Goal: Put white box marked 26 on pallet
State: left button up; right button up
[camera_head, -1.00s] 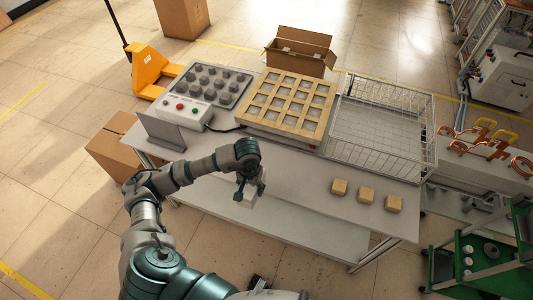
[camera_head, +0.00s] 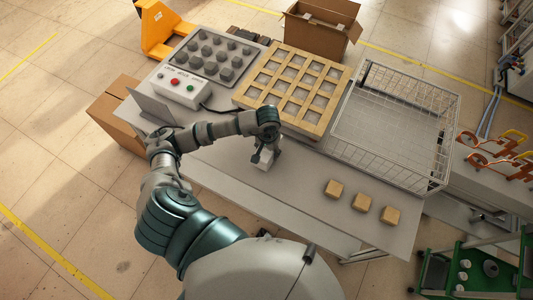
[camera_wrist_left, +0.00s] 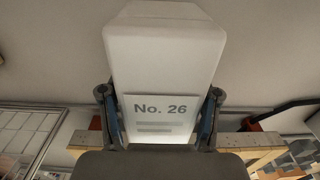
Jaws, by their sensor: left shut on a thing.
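My left gripper (camera_head: 264,154) is shut on the white box (camera_head: 266,163) in the head view. The box hangs just in front of the near edge of the wooden pallet-like grid (camera_head: 308,118). Whether it touches the table there I cannot tell. In the left wrist view the white box (camera_wrist_left: 162,60) sits between both fingers (camera_wrist_left: 160,122), with a label reading "No. 26" facing the camera. The wooden frame also shows low in that view (camera_wrist_left: 252,141). My right gripper is not in view.
A wire basket (camera_head: 440,150) stands right of the grid. A control box (camera_head: 179,87) and a tray of dark parts (camera_head: 214,59) are at left. An open carton (camera_head: 318,31) stands behind.

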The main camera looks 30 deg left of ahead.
pick_arm(q)
jog(key=shift+w+f, duration=0.1)
jog(key=shift+f, duration=0.35)
jog(key=shift+a+f, duration=0.2)
jog(key=shift+f, duration=1.05)
jog(key=shift+a+f, duration=0.25)
jog(key=shift+f, duration=0.1)
jog(key=o, duration=1.4)
jog(key=shift+o, duration=0.2)
jog(key=shift+d+r, duration=0.1)
jog(key=shift+d, duration=0.15)
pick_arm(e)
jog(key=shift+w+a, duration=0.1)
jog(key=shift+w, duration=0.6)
